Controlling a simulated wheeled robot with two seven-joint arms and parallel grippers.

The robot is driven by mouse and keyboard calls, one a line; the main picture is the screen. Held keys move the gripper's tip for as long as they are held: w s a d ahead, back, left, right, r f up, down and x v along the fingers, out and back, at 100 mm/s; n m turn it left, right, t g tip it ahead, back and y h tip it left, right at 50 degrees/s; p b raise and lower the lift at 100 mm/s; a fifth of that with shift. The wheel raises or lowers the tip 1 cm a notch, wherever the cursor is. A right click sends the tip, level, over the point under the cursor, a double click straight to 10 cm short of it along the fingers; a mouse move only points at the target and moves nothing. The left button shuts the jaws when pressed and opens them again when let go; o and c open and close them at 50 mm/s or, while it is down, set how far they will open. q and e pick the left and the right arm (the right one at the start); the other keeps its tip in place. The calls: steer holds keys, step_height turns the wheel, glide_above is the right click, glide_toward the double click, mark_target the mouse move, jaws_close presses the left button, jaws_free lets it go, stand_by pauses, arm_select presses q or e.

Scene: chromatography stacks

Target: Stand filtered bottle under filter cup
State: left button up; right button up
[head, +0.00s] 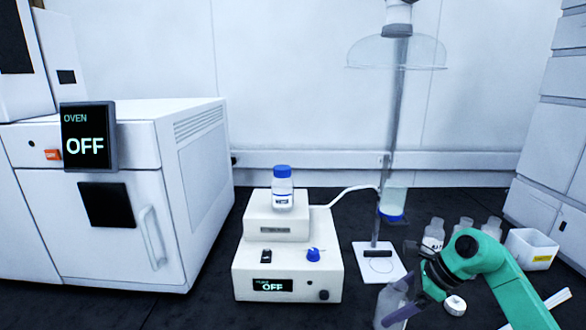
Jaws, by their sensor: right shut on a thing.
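My right gripper (405,288), on a teal arm from the lower right, is shut on a translucent bottle (388,302) near the front edge of the picture. The gripper's dark fingers partly cover the bottle, and its contents are unclear. The filter cup (394,203), clear with a blue bottom, hangs on the stand's rod. Below it is the stand's white base plate (370,252), with a circle outline on it. The held bottle is in front of the plate, apart from the cup. My left gripper is not in view.
A white pump unit (290,262) reading OFF stands left of the stand, with a blue-capped bottle (283,190) on it and a white hose to the stand. Several small bottles (434,233), a white bin (530,248) and a white cap (455,305) are at right. An oven (130,205) stands left.

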mark_target(388, 298)
steer(key=a+r+n+g, duration=0.1)
steer(key=n, duration=0.2)
steer(key=s+a+r+n+g, duration=0.1)
steer(key=r+n+g, duration=0.1)
steer(key=n, duration=0.1)
steer(key=s+a+r+n+g, duration=0.1)
steer(key=n, duration=0.2)
steer(key=shift+s+r+g, duration=0.15)
steer(key=shift+r+g, duration=0.1)
steer(key=shift+g, duration=0.15)
steer(key=s+a+f+n+g+h, duration=0.45)
steer(key=s+a+f+n, duration=0.2)
steer(key=a+n, duration=0.4)
steer(key=s+d+f+n+h+p, duration=0.1)
steer(key=s+d+f+n+p, duration=0.2)
steer(key=s+d+f, duration=0.2)
steer(key=d, duration=0.3)
steer(key=shift+s+f+h, duration=0.2)
steer(key=shift+s+h, duration=0.05)
steer(key=shift+h, duration=0.1)
steer(key=shift+w+d, duration=0.1)
